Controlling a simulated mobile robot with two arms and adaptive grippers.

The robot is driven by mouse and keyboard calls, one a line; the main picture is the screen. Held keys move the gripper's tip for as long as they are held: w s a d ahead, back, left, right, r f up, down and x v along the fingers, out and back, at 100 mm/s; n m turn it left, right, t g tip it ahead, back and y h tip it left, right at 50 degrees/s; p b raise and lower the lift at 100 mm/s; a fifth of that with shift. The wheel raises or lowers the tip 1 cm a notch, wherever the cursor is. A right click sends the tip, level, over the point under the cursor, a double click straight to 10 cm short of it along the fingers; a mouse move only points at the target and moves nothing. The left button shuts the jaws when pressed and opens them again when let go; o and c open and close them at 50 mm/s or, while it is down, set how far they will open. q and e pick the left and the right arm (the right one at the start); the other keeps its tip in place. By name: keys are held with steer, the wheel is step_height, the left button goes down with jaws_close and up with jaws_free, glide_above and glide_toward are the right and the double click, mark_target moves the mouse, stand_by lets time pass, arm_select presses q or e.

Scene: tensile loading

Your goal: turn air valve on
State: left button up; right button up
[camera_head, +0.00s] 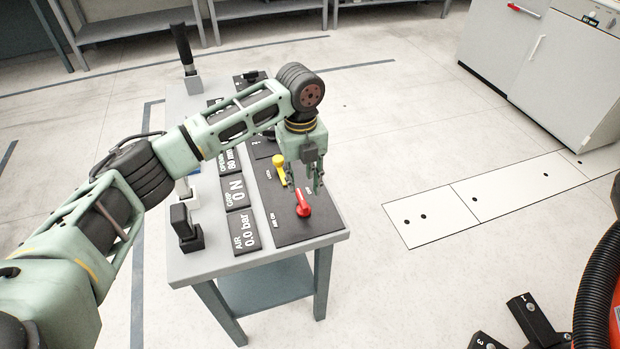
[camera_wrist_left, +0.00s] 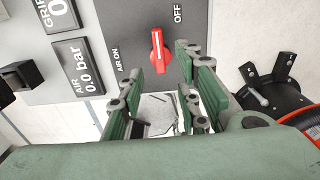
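The red air valve handle (camera_head: 303,205) sits on the dark panel at the near end of the small table. In the left wrist view the red handle (camera_wrist_left: 157,50) shows a white line along it and lies between the labels AIR ON and OFF. The AIR display (camera_head: 243,232) reads 0.0 bar, also in the left wrist view (camera_wrist_left: 78,67). My left gripper (camera_head: 305,188) points down, just behind and above the handle. In the left wrist view its fingers (camera_wrist_left: 160,95) are apart with nothing between them. My right gripper is not in view.
A yellow lever (camera_head: 279,168) stands on the panel close to my left gripper. A black block (camera_head: 186,228) and a tall black-handled lever (camera_head: 184,50) stand along the left side of the table (camera_head: 215,267). Open floor lies to the right, before the white cabinets (camera_head: 560,70).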

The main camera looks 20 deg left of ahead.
mark_target(302, 200)
arm_select(q)
steer(key=shift+w+a, duration=0.1)
steer(key=shift+w, duration=0.15)
steer(key=shift+f, duration=0.3)
steer(key=f, duration=0.5)
steer(key=shift+s, duration=0.4)
steer(key=shift+w+f, duration=0.1)
steer(key=shift+f, duration=0.65)
jaws_close()
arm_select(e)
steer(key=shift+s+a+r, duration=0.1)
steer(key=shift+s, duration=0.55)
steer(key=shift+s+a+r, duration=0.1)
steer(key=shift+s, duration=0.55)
